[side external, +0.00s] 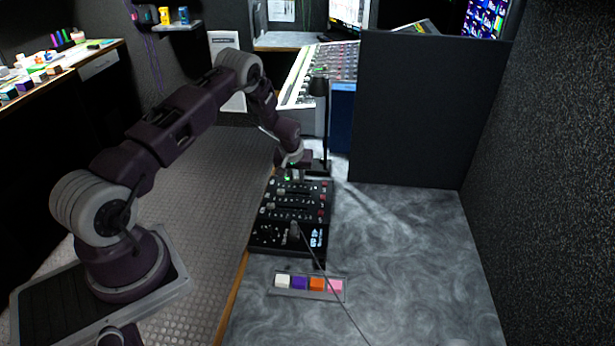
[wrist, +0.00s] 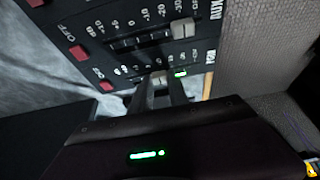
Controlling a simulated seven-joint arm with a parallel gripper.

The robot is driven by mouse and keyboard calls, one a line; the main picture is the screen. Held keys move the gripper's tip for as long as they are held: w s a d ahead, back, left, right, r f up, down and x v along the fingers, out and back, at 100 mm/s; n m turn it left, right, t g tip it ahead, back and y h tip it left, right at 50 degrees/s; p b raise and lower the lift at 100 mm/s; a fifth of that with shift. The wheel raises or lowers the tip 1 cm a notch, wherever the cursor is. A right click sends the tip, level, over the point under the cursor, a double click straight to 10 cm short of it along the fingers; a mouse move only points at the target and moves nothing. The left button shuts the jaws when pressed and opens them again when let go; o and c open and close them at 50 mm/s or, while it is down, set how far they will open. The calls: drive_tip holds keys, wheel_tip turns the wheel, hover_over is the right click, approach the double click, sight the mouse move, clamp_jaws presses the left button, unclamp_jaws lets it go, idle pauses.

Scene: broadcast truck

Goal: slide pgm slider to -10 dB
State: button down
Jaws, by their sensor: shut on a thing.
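The black slider panel (side external: 268,228) lies on the grey counter below my arm. In the wrist view its PGM row (wrist: 209,55) is nearest my gripper, with printed level marks too small and partly covered to read surely. The PGM slider's pale knob (wrist: 159,76) sits partway along its track, left of the PGM label. My gripper (wrist: 159,86) is shut on this knob, one dark finger on either side. In the side view my gripper (side external: 291,178) reaches down onto the far end of the panel and hides the knob.
The AUX slider's knob (wrist: 183,28) is in the neighbouring row, near its labelled end. Red OFF buttons (wrist: 78,53) line the panel. A dark partition (side external: 425,110) and a black lamp (side external: 319,88) stand close by. A tray of coloured blocks (side external: 345,297) lies in front.

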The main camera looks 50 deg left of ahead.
drive_tip(key=shift+s+a, duration=0.15)
drive_tip(key=c, duration=1.5)
unclamp_jaws()
drive_tip(key=v, duration=0.7)
wheel_tip(320, 180, up, 17)
drive_tip(key=m+t, duration=0.1)
drive_tip(key=m, duration=0.1)
hover_over(294, 190)
drive_tip(key=s+d, duration=0.1)
drive_tip(key=d, duration=0.8)
drive_tip(key=s+d+r+m+h, duration=0.2)
drive_tip(key=s+d+r, duration=0.7)
drive_tip(key=r, duration=0.3)
drive_tip(key=s+d+r+m, duration=0.1)
drive_tip(key=s+d, duration=0.2)
drive_tip(key=s, duration=0.4)
drive_tip(key=s+d+r+m+t, duration=0.1)
drive_tip(key=s+d+m, duration=0.1)
drive_tip(key=s, duration=0.6)
drive_tip(key=s+d+r+m+h, duration=0.1)
drive_tip(key=s+d+m, duration=0.1)
drive_tip(key=s+d, duration=0.3)
drive_tip(key=shift+s+r, duration=0.15)
drive_tip(key=shift+s, duration=0.7)
drive_tip(key=shift+s+r, duration=0.1)
drive_tip(key=shift+s, duration=0.75)
